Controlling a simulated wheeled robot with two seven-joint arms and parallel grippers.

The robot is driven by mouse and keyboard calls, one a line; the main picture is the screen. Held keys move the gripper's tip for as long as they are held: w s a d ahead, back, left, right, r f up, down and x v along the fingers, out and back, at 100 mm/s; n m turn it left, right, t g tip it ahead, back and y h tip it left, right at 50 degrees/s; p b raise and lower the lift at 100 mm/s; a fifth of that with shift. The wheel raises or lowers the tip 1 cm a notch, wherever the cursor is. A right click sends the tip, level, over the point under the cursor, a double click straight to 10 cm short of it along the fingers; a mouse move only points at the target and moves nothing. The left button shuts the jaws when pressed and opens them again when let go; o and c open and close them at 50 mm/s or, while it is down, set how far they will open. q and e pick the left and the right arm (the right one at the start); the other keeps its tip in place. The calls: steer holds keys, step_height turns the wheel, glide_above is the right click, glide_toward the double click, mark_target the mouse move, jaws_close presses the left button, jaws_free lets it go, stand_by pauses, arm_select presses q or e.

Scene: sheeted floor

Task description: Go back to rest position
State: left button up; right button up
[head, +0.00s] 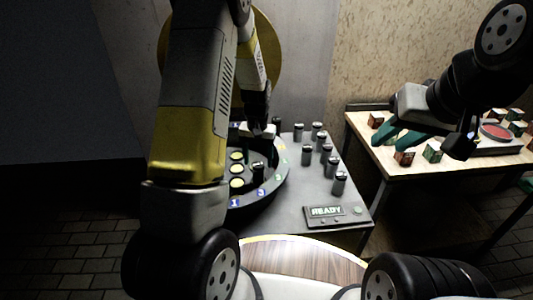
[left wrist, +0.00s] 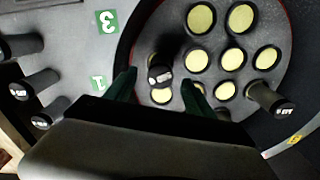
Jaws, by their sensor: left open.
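My left gripper (left wrist: 158,92) is open above a round dark disk (left wrist: 176,50) with several yellow round spots. A dark cylinder with a pale-marked top (left wrist: 160,74) stands on the disk between its green fingers, apparently not clamped. In the head view a cylinder (head: 258,172) stands on the disk; my left arm hides the disk's left part and most of that gripper. My right gripper (head: 398,135) has its green fingers apart and appears empty, in front of and above the right table (head: 400,167).
Several dark cylinders (head: 327,150) stand on the grey table right of the disk. A panel (head: 326,212) reads READY at its front. Several small boxes (head: 404,158) and a tray with a red round patch (head: 497,131) are on the right table. A wooden round surface (head: 300,255) is nearest me.

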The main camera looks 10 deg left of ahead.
arm_select(q)
steer(key=s+r+t+h, duration=0.1)
steer(key=s+r, duration=0.2)
steer(key=r, duration=0.3)
steer(key=s+d+r+t, duration=0.1)
steer(key=s+r, duration=0.1)
steer(key=r, duration=0.5)
steer(key=s+r+t+h, duration=0.1)
steer(key=s+r, duration=0.2)
steer(key=r, duration=0.3)
steer(key=s+r+t, duration=0.1)
steer(key=s+r, duration=0.3)
steer(key=s, duration=0.4)
steer(key=s+d+r+t, duration=0.1)
steer(key=s+r+t, duration=0.1)
steer(key=s+r, duration=0.3)
steer(key=s, duration=0.3)
steer(key=shift+s+r+m, duration=0.15)
steer(key=shift+r+m, duration=0.15)
